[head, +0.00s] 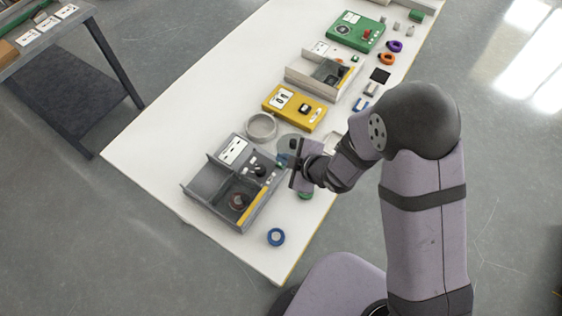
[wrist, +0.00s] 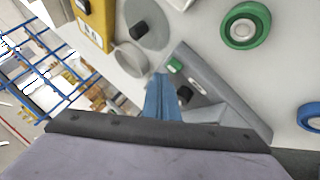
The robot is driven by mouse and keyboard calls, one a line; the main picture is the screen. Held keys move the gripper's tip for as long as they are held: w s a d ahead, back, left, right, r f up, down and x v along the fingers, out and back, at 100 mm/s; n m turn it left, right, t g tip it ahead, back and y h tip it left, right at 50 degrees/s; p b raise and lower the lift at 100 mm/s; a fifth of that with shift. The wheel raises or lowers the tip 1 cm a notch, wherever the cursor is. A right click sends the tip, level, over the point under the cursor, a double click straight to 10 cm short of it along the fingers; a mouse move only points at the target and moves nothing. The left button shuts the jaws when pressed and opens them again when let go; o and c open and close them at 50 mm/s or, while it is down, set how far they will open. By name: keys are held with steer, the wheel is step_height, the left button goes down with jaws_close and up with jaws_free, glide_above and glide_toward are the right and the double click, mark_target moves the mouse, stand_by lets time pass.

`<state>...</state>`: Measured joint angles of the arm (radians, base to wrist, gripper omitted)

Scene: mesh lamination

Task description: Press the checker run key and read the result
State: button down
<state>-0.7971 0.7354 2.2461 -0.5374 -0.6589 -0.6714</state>
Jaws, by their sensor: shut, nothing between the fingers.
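Contact with the key cannot be told. No result reading is legible.
A yellow box (head: 283,117), a beige tray (head: 296,75) and a green box (head: 343,38) stand farther back. A pale ring (head: 261,126) is close behind the grey unit. The table's left side is clear.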

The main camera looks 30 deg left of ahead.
steer(key=shift+f+b, duration=0.35)
steer(key=shift+f, duration=0.05)
steer(key=shift+f+b, duration=0.45)
steer(key=shift+f, duration=0.05)
stand_by(0.8)
steer(key=shift+r, duration=0.2)
steer(key=shift+r+p, duration=0.7)
steer(key=shift+r, duration=0.05)
step_height(320, 180, up, 5)
steer(key=p, duration=0.4)
stand_by(0.4)
stand_by(0.7)
